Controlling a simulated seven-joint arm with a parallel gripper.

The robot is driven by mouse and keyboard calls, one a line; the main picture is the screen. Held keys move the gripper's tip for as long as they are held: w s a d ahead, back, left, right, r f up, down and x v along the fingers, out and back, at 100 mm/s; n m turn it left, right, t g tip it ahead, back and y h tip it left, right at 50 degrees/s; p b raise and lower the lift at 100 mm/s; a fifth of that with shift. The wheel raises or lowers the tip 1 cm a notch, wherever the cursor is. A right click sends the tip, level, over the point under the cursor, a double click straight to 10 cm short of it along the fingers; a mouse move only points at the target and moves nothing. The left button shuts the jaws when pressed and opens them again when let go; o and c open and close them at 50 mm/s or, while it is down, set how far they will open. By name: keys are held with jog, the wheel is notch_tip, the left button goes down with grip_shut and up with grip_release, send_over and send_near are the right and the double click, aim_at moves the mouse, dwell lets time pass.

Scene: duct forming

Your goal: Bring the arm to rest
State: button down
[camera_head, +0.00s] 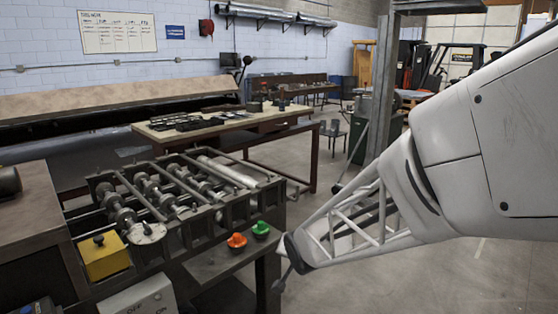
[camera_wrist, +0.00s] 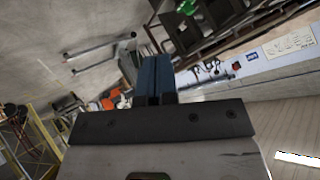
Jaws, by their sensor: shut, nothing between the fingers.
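My gripper (camera_wrist: 154,62) shows in the wrist view as two blue-grey fingers side by side, shut with nothing between them. In the head view my white arm enters from the right and narrows through an open lattice section. It ends at a dark tip (camera_head: 279,285) low in the middle of the picture, where the fingers are too small to make out. The tip hangs right of and below the orange button (camera_head: 236,241) and the green button (camera_head: 261,229), apart from both in the picture.
The roller machine (camera_head: 185,195) stands at left, with a yellow box (camera_head: 103,257) on its front. Behind it is a workbench (camera_head: 290,118) with dark parts on top. A grey post (camera_head: 384,85) rises behind my arm. Open concrete floor (camera_head: 480,270) lies at right.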

jog(key=s+d+r+n+g+h, duration=0.1)
jog(key=s+d, duration=0.4)
jog(key=s, duration=0.5)
jog(key=s+d+r+n+g+h, duration=0.1)
jog(key=s+d+r+g, duration=0.2)
jog(key=s, duration=0.7)
jog(key=s+d+r+n+g, duration=0.1)
jog(key=s+d+r, duration=0.4)
jog(key=s, duration=0.6)
jog(key=shift+d+r+g+h, duration=0.15)
jog(key=shift+d+g+h, duration=0.25)
jog(key=shift+d+g, duration=0.6)
